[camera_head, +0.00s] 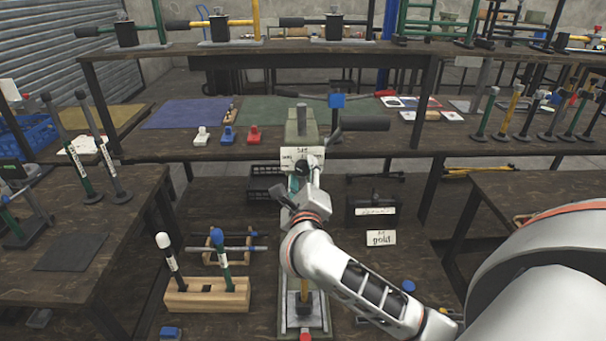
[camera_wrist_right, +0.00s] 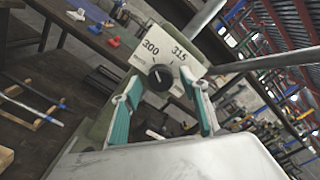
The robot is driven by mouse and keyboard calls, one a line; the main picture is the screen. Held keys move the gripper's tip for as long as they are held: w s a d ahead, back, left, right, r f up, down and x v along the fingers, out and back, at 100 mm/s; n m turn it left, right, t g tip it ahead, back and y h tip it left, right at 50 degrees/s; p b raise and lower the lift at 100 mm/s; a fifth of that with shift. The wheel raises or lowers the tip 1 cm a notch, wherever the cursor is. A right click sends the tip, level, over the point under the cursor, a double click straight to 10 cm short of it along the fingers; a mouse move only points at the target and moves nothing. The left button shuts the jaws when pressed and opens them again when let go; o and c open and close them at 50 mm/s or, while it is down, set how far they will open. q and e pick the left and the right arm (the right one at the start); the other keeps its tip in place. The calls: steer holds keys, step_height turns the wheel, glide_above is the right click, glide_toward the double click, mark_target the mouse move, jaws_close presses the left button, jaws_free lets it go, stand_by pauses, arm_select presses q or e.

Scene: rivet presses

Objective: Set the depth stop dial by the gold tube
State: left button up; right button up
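The depth stop dial is a black knob (camera_wrist_right: 160,77) on a white plate (camera_wrist_right: 165,52) marked 300 and 315. Its pointer direction is too small to read surely. The plate also shows in the head view (camera_head: 296,155) on the grey-green press (camera_head: 302,122). My right gripper (camera_wrist_right: 162,84) is open, its teal-padded fingers on either side of the knob; I cannot tell if they touch it. It also shows in the head view (camera_head: 303,178), just below the plate. A yellowish upright piece (camera_head: 305,284) stands low on the press; I cannot tell if it is the gold tube. My left gripper is out of view.
A card reading gold (camera_head: 381,238) lies right of my arm, by a black box (camera_head: 372,211). A wooden block (camera_head: 206,296) holds two capped tools at left. The press's long black-gripped lever (camera_head: 358,125) sticks out to the right above my gripper.

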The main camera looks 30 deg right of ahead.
steer(key=v, duration=1.2)
stand_by(0.3)
